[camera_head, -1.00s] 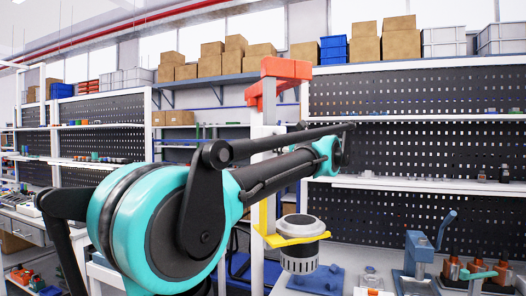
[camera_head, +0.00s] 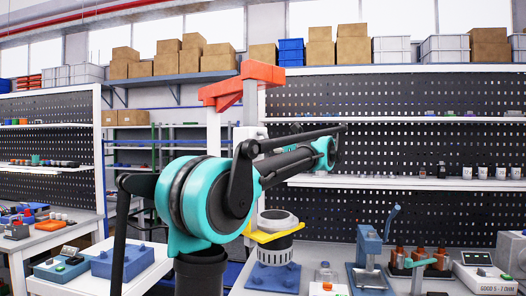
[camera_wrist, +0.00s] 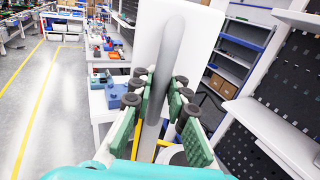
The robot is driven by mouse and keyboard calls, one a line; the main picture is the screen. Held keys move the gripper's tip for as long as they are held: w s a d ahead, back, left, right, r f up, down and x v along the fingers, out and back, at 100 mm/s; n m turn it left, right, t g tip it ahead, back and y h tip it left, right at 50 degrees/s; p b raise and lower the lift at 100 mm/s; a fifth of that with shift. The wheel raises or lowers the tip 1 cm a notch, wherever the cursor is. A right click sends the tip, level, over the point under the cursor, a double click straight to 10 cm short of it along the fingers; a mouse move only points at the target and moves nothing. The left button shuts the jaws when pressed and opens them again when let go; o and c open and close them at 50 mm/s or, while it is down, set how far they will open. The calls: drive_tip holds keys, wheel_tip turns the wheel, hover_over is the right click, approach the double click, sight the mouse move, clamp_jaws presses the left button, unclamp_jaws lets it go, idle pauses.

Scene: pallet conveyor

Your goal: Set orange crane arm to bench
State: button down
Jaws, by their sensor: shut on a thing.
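The orange crane arm (camera_head: 240,84) stands high in the head view, left of the pegboard wall. Lower down, a yellow bracket (camera_head: 264,238) carries a grey and black cylinder (camera_head: 279,224) above the bench. In the wrist view, my gripper (camera_wrist: 160,85) is shut on a grey bar (camera_wrist: 168,60), with green pads at both sides and a white panel (camera_wrist: 199,45) behind it. The bar's link to the crane arm is hidden in the head view.
The bench (camera_head: 330,276) holds a blue plate (camera_head: 273,277), a blue press (camera_head: 369,255) and orange-brown parts (camera_head: 405,258). Blue boxes (camera_head: 122,262) stand on a table at left. A shelf with cardboard boxes (camera_head: 210,62) is behind. Open floor (camera_wrist: 50,120) shows in the wrist view.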

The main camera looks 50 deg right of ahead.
drive_tip(key=c, duration=1.5)
unclamp_jaws()
drive_tip(key=shift+s, duration=0.15)
drive_tip(key=s, duration=1.1)
drive_tip(key=shift+s+d, duration=0.4)
